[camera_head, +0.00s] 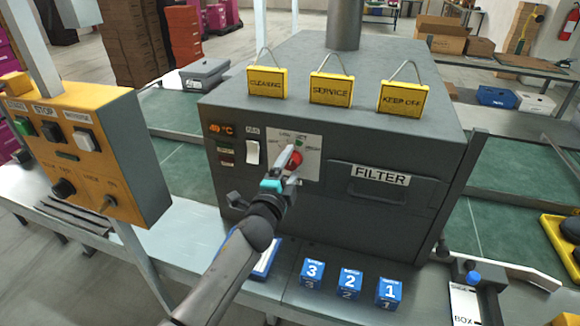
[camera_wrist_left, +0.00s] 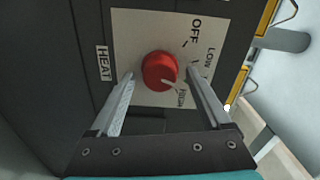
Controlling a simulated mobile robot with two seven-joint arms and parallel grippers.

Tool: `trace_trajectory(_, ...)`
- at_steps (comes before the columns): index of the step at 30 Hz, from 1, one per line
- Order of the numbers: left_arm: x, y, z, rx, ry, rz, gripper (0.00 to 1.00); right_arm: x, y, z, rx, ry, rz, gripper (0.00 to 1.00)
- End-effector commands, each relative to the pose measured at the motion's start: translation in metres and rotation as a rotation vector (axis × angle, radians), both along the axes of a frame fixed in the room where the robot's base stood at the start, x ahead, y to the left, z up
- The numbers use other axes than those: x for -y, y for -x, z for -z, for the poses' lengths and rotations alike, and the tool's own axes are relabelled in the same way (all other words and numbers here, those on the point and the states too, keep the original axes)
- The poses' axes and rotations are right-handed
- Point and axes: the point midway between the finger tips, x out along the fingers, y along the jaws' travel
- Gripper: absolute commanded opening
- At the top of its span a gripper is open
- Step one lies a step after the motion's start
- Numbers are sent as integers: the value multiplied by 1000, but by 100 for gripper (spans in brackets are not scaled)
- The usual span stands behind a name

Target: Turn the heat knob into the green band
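The red heat knob (camera_wrist_left: 160,70) sits on a light dial plate (camera_wrist_left: 128,30) on the dark machine front, marked OFF, LOW and HIGH. Its pale pointer mark faces the HIGH lettering in the left wrist view. My left gripper (camera_wrist_left: 160,72) is open, with one finger on each side of the knob and a small gap showing on both sides. I cannot tell how deep the fingers reach. In the head view the gripper (camera_head: 289,165) partly covers the knob. A bit of green (camera_head: 300,143) shows on the plate above it. My right gripper is not in view.
An orange display (camera_head: 221,128) and a white switch (camera_head: 252,152) are left of the dial. The FILTER drawer (camera_head: 381,184) is to the right. Yellow signs stand on top of the machine. Blue numbered blocks (camera_head: 350,281) stand in front, and an orange control box (camera_head: 90,150) is at left.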

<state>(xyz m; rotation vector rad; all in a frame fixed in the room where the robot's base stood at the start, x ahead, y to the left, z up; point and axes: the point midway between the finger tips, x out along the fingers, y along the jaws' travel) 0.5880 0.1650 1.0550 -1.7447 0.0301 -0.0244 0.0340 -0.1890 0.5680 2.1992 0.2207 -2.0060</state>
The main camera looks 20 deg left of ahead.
Motion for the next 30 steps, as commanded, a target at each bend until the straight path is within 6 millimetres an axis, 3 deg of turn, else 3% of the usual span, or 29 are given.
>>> trace_trajectory(11,0,10,1,-1,0,0,81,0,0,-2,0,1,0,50)
trace_trajectory(30,-4,113,1,-2,0,-1,81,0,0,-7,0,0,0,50)
